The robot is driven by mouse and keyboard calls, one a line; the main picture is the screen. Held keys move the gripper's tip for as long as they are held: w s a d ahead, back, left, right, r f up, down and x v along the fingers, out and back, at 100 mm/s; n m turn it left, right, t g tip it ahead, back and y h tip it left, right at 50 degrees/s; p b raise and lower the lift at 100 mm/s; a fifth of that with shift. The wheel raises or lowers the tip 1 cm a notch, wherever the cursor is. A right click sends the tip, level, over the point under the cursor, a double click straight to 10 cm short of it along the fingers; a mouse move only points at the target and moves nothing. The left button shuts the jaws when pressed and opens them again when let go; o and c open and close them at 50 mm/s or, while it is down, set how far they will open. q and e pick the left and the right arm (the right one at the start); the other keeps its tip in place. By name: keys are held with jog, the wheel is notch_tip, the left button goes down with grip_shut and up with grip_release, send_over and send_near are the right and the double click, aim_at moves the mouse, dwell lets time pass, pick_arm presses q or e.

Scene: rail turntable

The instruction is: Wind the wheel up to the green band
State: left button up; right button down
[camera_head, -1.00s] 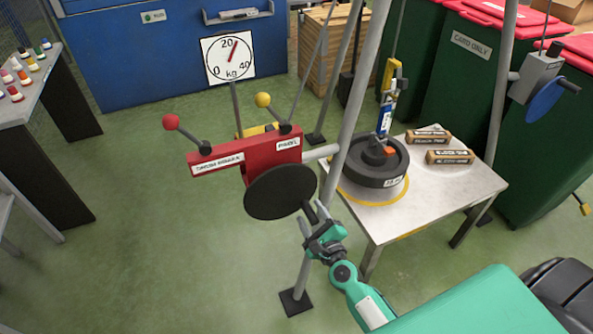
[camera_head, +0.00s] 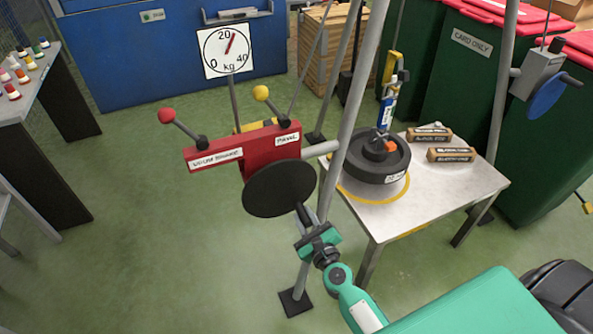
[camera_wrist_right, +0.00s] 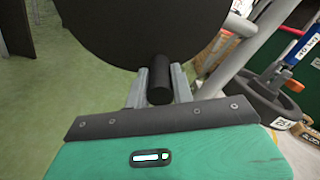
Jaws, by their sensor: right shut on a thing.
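The black wheel (camera_head: 279,188) is a round disc on the front of a red winch box (camera_head: 240,150). A short black handle (camera_head: 303,214) sticks out at its lower right. My right gripper (camera_head: 308,226) is shut around this handle. In the right wrist view the handle (camera_wrist_right: 159,78) stands between the two grey fingers, below the dark wheel (camera_wrist_right: 145,30). The white dial (camera_head: 228,50) reads in kg, with its red needle pointing up and slightly right, just past 20. I cannot make out a green band on it. My left gripper is not in view.
Grey frame poles (camera_head: 345,120) rise beside the winch. On the metal table (camera_head: 385,225) a black weight (camera_head: 375,165) sits below a blue and yellow hanging scale (camera_head: 388,105); two brown boxes lie beside it. Two levers with red and yellow knobs stand on the winch box.

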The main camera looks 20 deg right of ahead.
jog(key=shift+s+a+f, duration=0.1)
jog(key=shift+a+f, duration=0.35)
jog(key=shift+a, duration=0.05)
jog(key=a+m, duration=0.1)
jog(key=a+m+b, duration=0.1)
jog(key=m, duration=0.1)
jog(key=shift+f, duration=0.4)
jog(key=shift+a+m, duration=0.3)
jog(key=shift+m, duration=0.1)
jog(key=a+m+b, duration=0.1)
jog(key=a+m, duration=0.1)
jog(key=m, duration=0.1)
jog(key=shift+a+m, duration=0.3)
jog(key=shift+a, duration=0.05)
jog(key=shift+a+r+m, duration=0.3)
jog(key=shift+a+m, duration=0.4)
jog(key=shift+m, duration=0.25)
jog(key=shift+a+r+m, duration=0.25)
jog(key=shift+a+m, duration=0.4)
jog(key=shift+m, duration=0.3)
